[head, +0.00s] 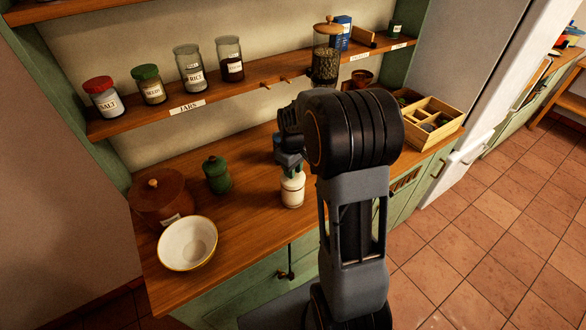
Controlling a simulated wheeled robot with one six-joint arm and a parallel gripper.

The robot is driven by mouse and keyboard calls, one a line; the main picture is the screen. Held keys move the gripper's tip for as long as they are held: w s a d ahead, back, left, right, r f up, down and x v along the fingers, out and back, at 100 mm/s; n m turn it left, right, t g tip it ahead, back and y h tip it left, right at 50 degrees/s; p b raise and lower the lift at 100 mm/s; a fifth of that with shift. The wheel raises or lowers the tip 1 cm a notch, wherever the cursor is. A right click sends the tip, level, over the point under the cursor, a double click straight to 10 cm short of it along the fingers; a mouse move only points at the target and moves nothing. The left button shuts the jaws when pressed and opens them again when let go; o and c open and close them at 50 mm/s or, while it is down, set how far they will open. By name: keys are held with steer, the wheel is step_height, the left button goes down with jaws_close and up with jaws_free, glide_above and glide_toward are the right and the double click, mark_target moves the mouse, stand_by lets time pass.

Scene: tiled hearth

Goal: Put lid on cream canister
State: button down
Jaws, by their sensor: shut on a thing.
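The cream canister (293,194) stands upright on the wooden counter, right of the green canister. My gripper (291,164) is directly above it, pointing down, shut on what looks like the canister's pale lid. The lid is small in view and mostly hidden by the fingers and wrist. I cannot tell whether the lid rests on the canister's rim or is held just above it.
Left on the counter (258,233) are a lidded green canister (217,176), a brown lidded pot (162,202) and a cream bowl (187,243). A divided wooden box (432,128) is at the right. A shelf with jars (194,70) runs above. Counter left of the cream canister is clear.

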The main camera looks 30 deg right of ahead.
steer(key=c, duration=0.9)
jaws_free()
steer(key=shift+r, duration=0.35)
steer(key=shift+r+p, duration=1.65)
steer(key=shift+r, duration=0.25)
step_height(320, 180, up, 14)
steer(key=shift+f+b, duration=0.1)
steer(key=shift+b, duration=0.75)
